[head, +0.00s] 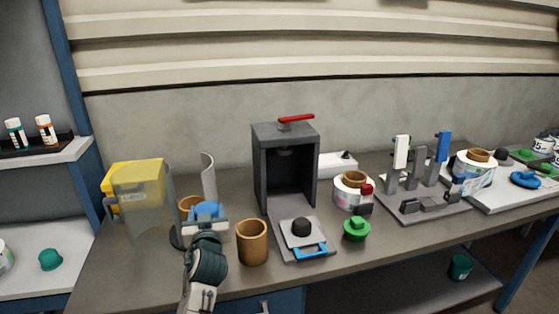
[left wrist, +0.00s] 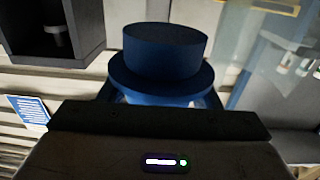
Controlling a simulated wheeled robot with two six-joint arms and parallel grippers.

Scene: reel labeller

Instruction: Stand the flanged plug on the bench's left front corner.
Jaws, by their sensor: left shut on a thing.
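The blue flanged plug (head: 207,209) is held in my left gripper (head: 206,226), above the left part of the grey bench (head: 115,270). In the left wrist view the plug (left wrist: 165,60) shows a round body over a wider flange, with the jaws shut on its lower part, which is mostly hidden. The bench's left front corner (head: 82,302) is in the lower left of the head view and looks bare. My right gripper is in neither view.
A yellow bin (head: 118,175) behind a clear curved guard (head: 150,205) stands at the back left. A brown cardboard core (head: 252,242) stands right of my gripper. A dark press (head: 262,165), a green knob-like piece (head: 356,230) and labelled reels stand further right.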

